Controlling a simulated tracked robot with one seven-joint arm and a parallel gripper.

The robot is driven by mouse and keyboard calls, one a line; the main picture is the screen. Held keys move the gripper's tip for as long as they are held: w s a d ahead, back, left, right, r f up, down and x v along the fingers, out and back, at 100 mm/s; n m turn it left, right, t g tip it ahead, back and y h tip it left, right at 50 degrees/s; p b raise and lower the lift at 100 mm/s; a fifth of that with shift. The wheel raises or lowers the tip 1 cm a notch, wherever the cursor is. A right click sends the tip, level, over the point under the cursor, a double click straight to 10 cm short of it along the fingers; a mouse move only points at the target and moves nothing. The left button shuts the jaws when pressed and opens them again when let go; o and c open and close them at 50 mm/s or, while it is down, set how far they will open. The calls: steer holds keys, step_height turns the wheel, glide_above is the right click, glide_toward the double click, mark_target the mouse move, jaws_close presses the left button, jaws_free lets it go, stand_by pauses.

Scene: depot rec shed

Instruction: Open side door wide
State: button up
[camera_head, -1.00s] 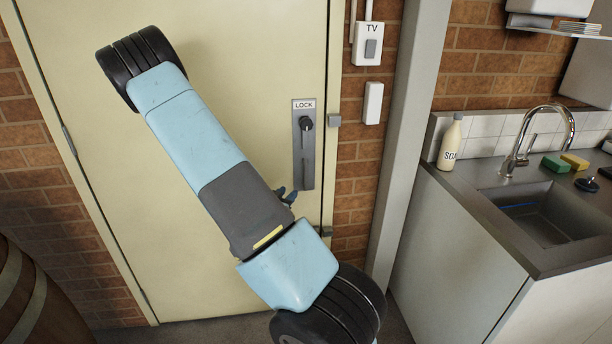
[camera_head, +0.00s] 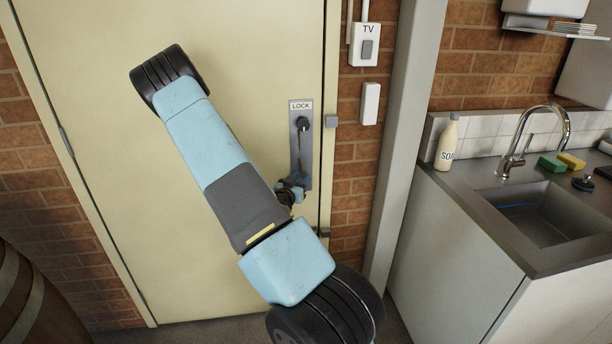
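The side door (camera_head: 235,70) is cream and looks shut in its frame in the brick wall. Its hinge side is at the left. A grey plate (camera_head: 301,140) marked LOCK sits near its right edge, with a dark round knob (camera_head: 302,124) at the top. My gripper (camera_head: 293,188) is at the lower end of the plate, mostly behind my blue and grey arm. Its visible part overlaps the plate. I cannot tell whether it touches the plate or holds anything. Any handle there is hidden.
A sink counter (camera_head: 470,215) with a soap bottle (camera_head: 447,143) stands at the right, beyond a grey post (camera_head: 400,140). A wooden barrel (camera_head: 35,305) stands at the lower left. A TV switch (camera_head: 366,46) is on the brick wall right of the door.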

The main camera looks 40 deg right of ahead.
mark_target(303, 176)
steer(key=shift+x, duration=1.5)
steer(key=shift+c, duration=0.4)
jaws_close()
steer(key=shift+s, duration=0.1)
